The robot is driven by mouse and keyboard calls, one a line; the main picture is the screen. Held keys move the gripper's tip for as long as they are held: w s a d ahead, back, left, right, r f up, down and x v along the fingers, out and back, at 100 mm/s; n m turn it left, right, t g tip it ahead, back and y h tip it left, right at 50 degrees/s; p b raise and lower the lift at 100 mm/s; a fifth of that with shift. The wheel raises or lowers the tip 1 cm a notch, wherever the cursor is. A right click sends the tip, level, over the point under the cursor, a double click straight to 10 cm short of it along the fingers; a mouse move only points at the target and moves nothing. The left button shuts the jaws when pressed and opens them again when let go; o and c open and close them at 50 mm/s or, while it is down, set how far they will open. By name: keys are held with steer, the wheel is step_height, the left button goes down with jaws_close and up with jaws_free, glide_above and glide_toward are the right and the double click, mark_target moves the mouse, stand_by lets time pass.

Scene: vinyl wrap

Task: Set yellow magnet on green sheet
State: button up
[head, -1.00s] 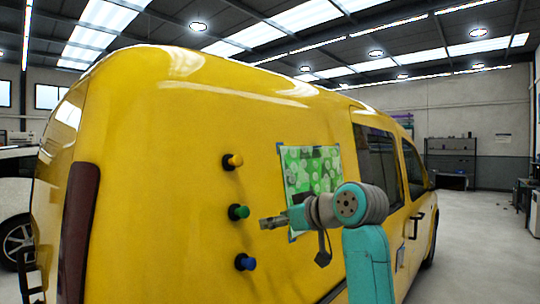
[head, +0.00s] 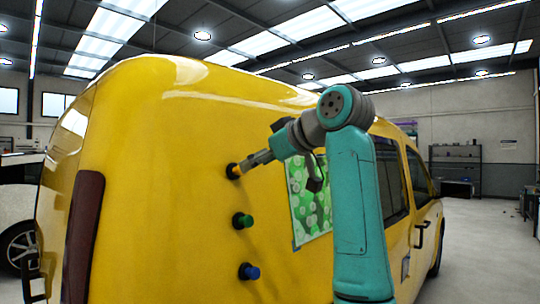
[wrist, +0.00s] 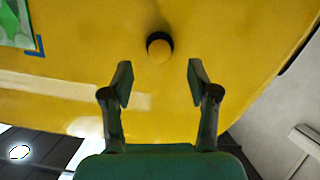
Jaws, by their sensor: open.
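The yellow magnet (head: 233,171), a yellow knob on a dark round base, sits on the side of the yellow van, top of a column of three. In the wrist view the yellow magnet (wrist: 159,50) lies ahead of and between my open fingers. My gripper (head: 243,166) is at the magnet in the head view and partly covers it; the wrist view (wrist: 160,80) shows the fingers spread and empty, with the magnet just beyond the tips. The green patterned sheet (head: 311,212) is on the van panel to the right, its upper part hidden behind my arm.
A green magnet (head: 241,220) and a blue magnet (head: 249,272) sit below the yellow one on the van (head: 150,200). A corner of the green sheet with blue tape (wrist: 38,46) shows at the wrist view's upper left. A shelf (head: 455,165) stands far right.

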steer(key=shift+x, duration=2.95)
jaws_close()
steer(key=c, duration=0.9)
jaws_free()
jaws_close()
steer(key=shift+s+d+r, duration=0.1)
steer(key=shift+s+d, duration=0.35)
steer(key=shift+d, duration=0.2)
steer(key=f+v, duration=0.1)
steer(key=v, duration=0.5)
steer(key=shift+s+d, duration=0.2)
steer(key=shift+d, duration=0.25)
